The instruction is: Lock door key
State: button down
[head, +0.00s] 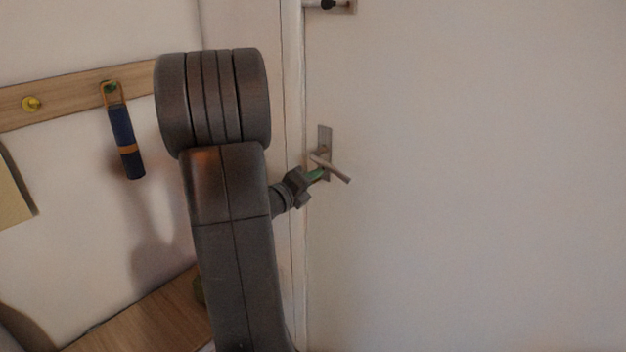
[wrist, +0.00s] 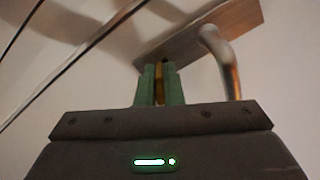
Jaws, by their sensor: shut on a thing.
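The white door (head: 470,180) fills the right of the head view. Its metal lock plate (head: 324,138) carries a lever handle (head: 333,169), tilted down to the right. In the wrist view the plate (wrist: 225,30) and the lever (wrist: 226,62) stand beyond my gripper. My gripper (head: 319,174) is at the plate, just below the lever's root. Its green fingers (wrist: 159,84) are shut on a thin brass-coloured piece, apparently the key (wrist: 159,84). The key's far end is hidden, so I cannot tell whether it sits in the keyhole.
A wooden rail (head: 70,95) on the left wall bears a yellow knob (head: 32,104) and a hanging dark-blue item (head: 123,135). A wooden surface (head: 140,318) lies below. A metal fitting (head: 330,4) is high on the door. The door's right side is clear.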

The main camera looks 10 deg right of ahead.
jog(key=n, duration=0.5)
jog(key=shift+n, duration=0.3)
dwell(0.4)
jog(key=c, duration=1.6)
grip_release()
jog(key=shift+o, duration=0.2)
jog(key=shift+a, duration=0.1)
jog(key=v, duration=1.3)
jog(key=shift+s+a, duration=0.25)
jog(key=shift+d, duration=0.1)
